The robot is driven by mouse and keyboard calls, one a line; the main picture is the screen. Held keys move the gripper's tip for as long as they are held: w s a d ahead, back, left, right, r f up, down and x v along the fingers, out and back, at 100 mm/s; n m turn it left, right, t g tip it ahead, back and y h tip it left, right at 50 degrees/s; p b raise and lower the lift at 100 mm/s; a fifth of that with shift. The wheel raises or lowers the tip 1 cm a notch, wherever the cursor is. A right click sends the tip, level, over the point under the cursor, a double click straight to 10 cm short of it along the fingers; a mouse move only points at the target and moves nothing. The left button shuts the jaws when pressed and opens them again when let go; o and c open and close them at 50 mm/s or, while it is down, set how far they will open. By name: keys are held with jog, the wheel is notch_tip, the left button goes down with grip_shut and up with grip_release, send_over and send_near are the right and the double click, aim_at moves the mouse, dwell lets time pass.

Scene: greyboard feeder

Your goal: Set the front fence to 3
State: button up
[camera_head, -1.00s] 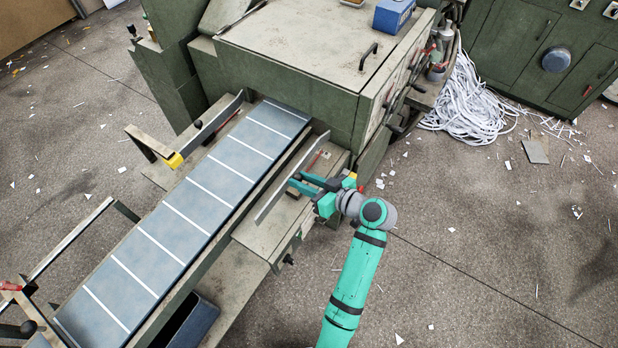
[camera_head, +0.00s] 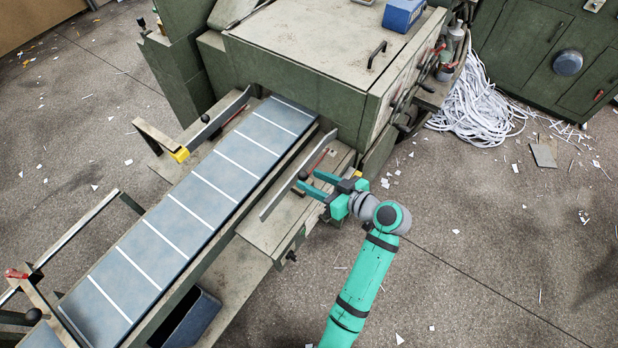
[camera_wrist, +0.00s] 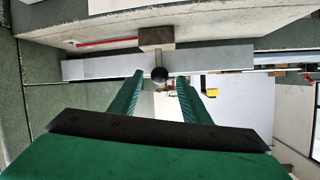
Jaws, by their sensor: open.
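The front fence is the upright metal plate (camera_head: 285,193) along the near side of the belt. It also shows in the wrist view (camera_wrist: 95,69) as a pale bar across the top. A dark ball knob (camera_wrist: 160,74) sits at a small block on the fence; in the head view the knob (camera_head: 303,175) is small and dark. My gripper (camera_head: 310,183) is open beside the fence. In the wrist view my gripper (camera_wrist: 160,77) has a fingertip on each side of the knob, with gaps showing. I cannot tell the depth. Scale numbers are unreadable.
The striped feed belt (camera_head: 190,205) runs beyond the fence into the green machine housing (camera_head: 300,60). A far fence (camera_head: 215,118) with a yellow-tipped bracket stands opposite. A red strip (camera_wrist: 105,42) lies behind the knob. Open floor (camera_head: 470,270) is at the right.

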jog(key=v, duration=0.8)
jog(key=shift+s, duration=0.2)
jog(key=shift+d+r, duration=0.1)
jog(key=shift+d, duration=0.05)
